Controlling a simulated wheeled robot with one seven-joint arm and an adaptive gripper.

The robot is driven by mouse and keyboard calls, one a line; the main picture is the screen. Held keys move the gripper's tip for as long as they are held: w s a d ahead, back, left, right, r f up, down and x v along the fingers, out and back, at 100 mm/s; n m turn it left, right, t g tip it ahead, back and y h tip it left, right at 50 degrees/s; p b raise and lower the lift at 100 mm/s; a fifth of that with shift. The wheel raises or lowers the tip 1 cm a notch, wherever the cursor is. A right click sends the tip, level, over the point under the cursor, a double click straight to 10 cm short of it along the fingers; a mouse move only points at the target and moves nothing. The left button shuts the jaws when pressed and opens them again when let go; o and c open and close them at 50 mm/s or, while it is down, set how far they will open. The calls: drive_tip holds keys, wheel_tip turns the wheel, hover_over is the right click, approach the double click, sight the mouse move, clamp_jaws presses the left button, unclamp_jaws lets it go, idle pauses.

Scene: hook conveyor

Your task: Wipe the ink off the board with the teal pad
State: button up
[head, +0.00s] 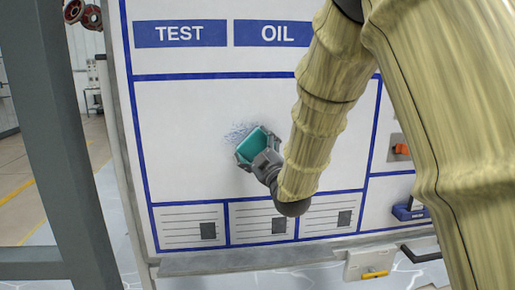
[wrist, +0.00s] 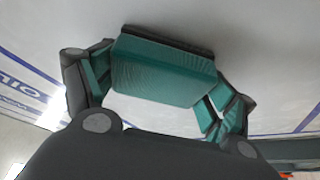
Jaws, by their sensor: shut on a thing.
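The teal pad (head: 252,143) is held in my gripper (head: 256,152) in front of the white board (head: 190,175). In the wrist view the pad (wrist: 164,68) sits between the two fingers of my gripper (wrist: 163,85), with its dark edge toward the board. The pad is at or very close to the board; I cannot tell whether it touches. A patch of blue ink specks (head: 238,132) shows on the board just above and left of the pad. Part of the ink may be hidden behind the pad and gripper.
Blue header labels reading TEST (head: 180,34) and OIL (head: 272,33) are above. Lined boxes (head: 188,226) run along the board's bottom. A blue holder (head: 410,211) and an orange knob (head: 401,149) are at the right. A grey post (head: 62,150) stands at the left.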

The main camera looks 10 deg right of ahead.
drive_tip(key=b, duration=0.2)
approach(218, 130)
drive_tip(key=shift+w+a+f, duration=0.25)
drive_tip(key=shift+w+a, duration=0.05)
drive_tip(key=shift+w, duration=0.6)
drive_tip(key=shift+w+a+f, duration=0.25)
drive_tip(key=shift+w+a, duration=0.05)
drive_tip(key=shift+w, duration=0.6)
drive_tip(key=shift+w+a+f, duration=0.2)
drive_tip(key=shift+w+a, duration=0.1)
drive_tip(key=shift+w, duration=0.6)
drive_tip(key=shift+w+r+p, duration=0.1)
drive_tip(key=shift+r+p, duration=0.7)
drive_tip(key=shift+r, duration=0.75)
drive_tip(key=shift+d+f+b, duration=0.15)
drive_tip(key=shift+d+b, duration=0.9)
drive_tip(key=shift+d, duration=2.35)
drive_tip(key=shift+d+b, duration=1.15)
drive_tip(key=shift+d, duration=4.2)
drive_tip(key=shift+d+b, duration=0.4)
drive_tip(key=shift+d, duration=1.25)
drive_tip(key=shift+a, duration=0.1)
drive_tip(key=shift+a+b, duration=0.5)
drive_tip(key=shift+a, duration=1.2)
drive_tip(key=shift+a, duration=0.15)
drive_tip(key=shift+a+b, duration=0.4)
drive_tip(key=shift+a, duration=1.35)
